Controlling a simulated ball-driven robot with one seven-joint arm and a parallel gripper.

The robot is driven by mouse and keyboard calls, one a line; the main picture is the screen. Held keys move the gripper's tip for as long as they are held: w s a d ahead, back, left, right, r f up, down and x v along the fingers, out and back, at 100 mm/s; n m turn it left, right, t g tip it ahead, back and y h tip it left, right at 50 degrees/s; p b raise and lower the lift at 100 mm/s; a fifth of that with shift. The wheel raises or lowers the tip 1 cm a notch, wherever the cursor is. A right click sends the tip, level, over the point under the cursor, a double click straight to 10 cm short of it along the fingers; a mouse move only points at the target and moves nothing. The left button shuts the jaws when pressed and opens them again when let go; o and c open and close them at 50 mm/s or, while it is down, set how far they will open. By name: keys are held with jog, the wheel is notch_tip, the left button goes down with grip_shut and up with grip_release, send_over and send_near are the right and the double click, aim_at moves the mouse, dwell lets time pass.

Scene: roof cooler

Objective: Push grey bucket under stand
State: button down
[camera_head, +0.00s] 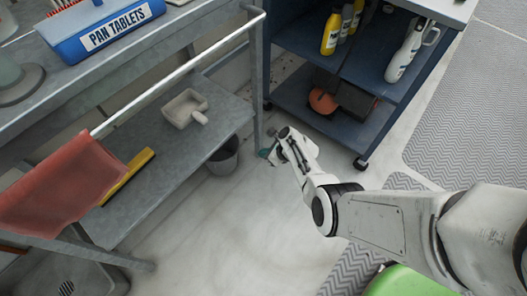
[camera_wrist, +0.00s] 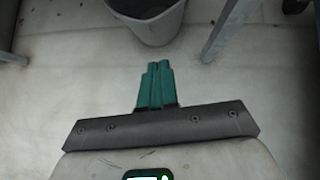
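The grey bucket (camera_head: 224,160) stands on the floor at the lower shelf's front edge, partly hidden beneath it. In the wrist view the bucket (camera_wrist: 150,24) is cut off by the top edge, straight ahead of my fingers. The grey metal stand (camera_head: 190,148) has a worktop, a front rail and a low shelf; its leg (camera_wrist: 228,32) shows right of the bucket in the wrist view. My gripper (camera_head: 264,153) is low over the floor, right of the bucket and near that leg. Its green fingers (camera_wrist: 157,78) are together and empty, apart from the bucket.
A blue wheeled cart (camera_head: 340,115) with bottles stands behind my gripper. The shelf holds a beige dustpan (camera_head: 180,112) and a yellow-edged tool (camera_head: 128,175). A red cloth (camera_head: 62,187) hangs on the rail. The pale floor (camera_head: 235,225) in front is clear.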

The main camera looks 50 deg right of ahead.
jog(key=s+a+r+n+g+p, duration=0.2)
jog(key=s+a+r+n+p, duration=0.2)
jog(key=s+r+n+p, duration=0.5)
jog(key=s+a+r+n+g+h+p, duration=0.1)
jog(key=s+a+r+n+g+p, duration=0.2)
jog(key=s+r+n+p, duration=0.6)
jog(key=s+a+r+n+g+h+p, duration=0.1)
jog(key=s+a+r+n+p, duration=0.5)
jog(key=r, duration=4)
jog(key=s+n+g+p, duration=0.1)
jog(key=s+n+p, duration=0.2)
jog(key=n+p, duration=0.5)
jog(key=shift+r+n+g+p, duration=0.25)
jog(key=shift+n+g+p, duration=0.15)
jog(key=shift+p, duration=4.9)
jog(key=c, duration=1.8)
grip_release()
